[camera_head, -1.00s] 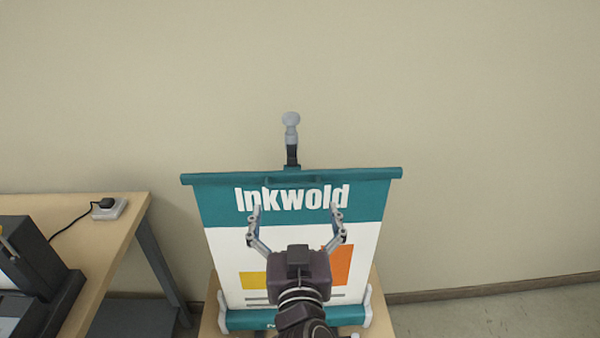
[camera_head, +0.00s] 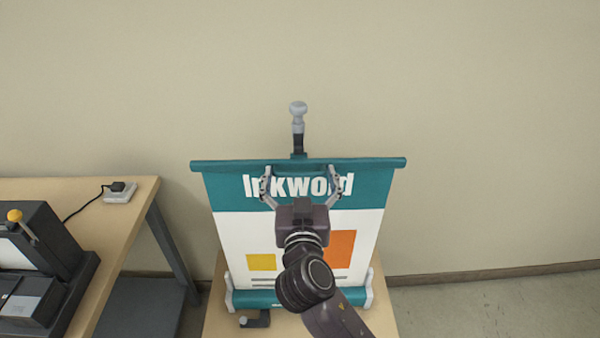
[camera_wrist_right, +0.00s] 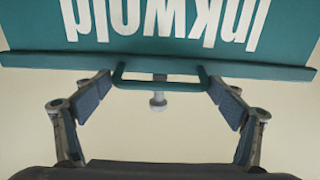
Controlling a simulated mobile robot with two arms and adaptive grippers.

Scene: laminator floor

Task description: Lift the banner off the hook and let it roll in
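The banner (camera_head: 231,226) is pulled out upright from its teal base with pale end caps (camera_head: 270,298). Its teal top bar (camera_head: 225,166) is up at the hook post (camera_head: 298,143), which has a grey knob (camera_head: 297,112). The hook's contact with the bar is hidden. A teal loop handle on the bar shows in the right wrist view (camera_wrist_right: 160,86). My right gripper (camera_head: 299,172) is open in front of the upper banner. In the wrist view its fingers (camera_wrist_right: 162,95) are spread on either side of the handle, not closed on it. My left gripper is out of view.
The banner base stands on a small wooden table (camera_head: 217,322), with a small dark object (camera_head: 255,319) at its front. At left, a wooden desk (camera_head: 120,235) holds a black machine (camera_head: 45,245) and a corded socket block (camera_head: 121,193). The right side is clear.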

